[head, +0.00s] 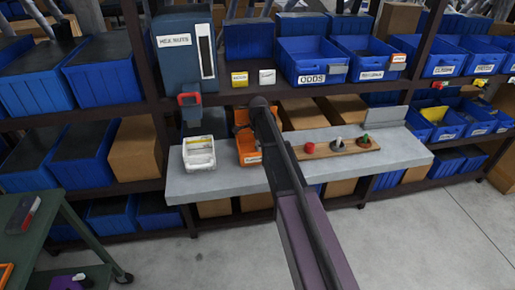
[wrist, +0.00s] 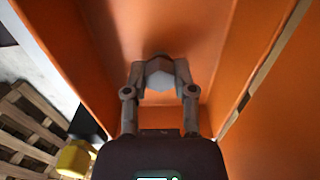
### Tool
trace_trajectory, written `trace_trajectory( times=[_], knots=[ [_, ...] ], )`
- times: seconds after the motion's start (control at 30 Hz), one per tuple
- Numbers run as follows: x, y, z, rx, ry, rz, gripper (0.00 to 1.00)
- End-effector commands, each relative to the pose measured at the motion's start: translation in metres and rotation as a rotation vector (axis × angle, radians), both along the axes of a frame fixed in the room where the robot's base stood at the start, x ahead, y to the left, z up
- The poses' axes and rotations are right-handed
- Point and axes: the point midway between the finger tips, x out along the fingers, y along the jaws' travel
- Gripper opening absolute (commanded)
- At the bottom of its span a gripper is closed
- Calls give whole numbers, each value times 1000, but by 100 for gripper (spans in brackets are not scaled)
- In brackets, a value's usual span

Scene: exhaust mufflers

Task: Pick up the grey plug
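What looks like the grey plug (head: 337,143) stands on a wooden board (head: 325,152) on the grey bench, between a red piece (head: 310,148) and a green-topped one (head: 365,140). It is small in the head view. My gripper (wrist: 160,72) is down in an orange bin (wrist: 220,30) in the wrist view, away from the board. Its two fingers are on either side of a pale grey hexagonal piece (wrist: 160,80) and appear to touch it. In the head view my arm hides the gripper and part of the orange bin (head: 243,134).
The grey bench (head: 225,181) also bears a white tray (head: 199,153) left of the orange bin. A dispenser (head: 182,60) with a red outlet hangs above. Shelves of blue bins (head: 310,68) stand behind. A green cart (head: 40,235) is at lower left. Floor at lower right is clear.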

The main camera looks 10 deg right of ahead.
Motion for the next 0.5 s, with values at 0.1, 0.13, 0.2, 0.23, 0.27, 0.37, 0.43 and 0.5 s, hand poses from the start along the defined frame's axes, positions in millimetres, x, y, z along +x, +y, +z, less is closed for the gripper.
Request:
trace_trajectory(
  times=[0.1,0.13,0.2,0.23,0.27,0.37,0.43,0.5],
  knots=[
    [0,0,0,0,0,0,0],
    [0,0,0,0,0,0,0],
    [0,0,0,0,0,0,0],
    [0,0,0,0,0,0,0],
    [0,0,0,0,0,0,0],
    [0,0,1,0,0,0,0],
    [0,0,2,0,0,0,0],
    [0,0,4,0,0,0,0]
  ],
)
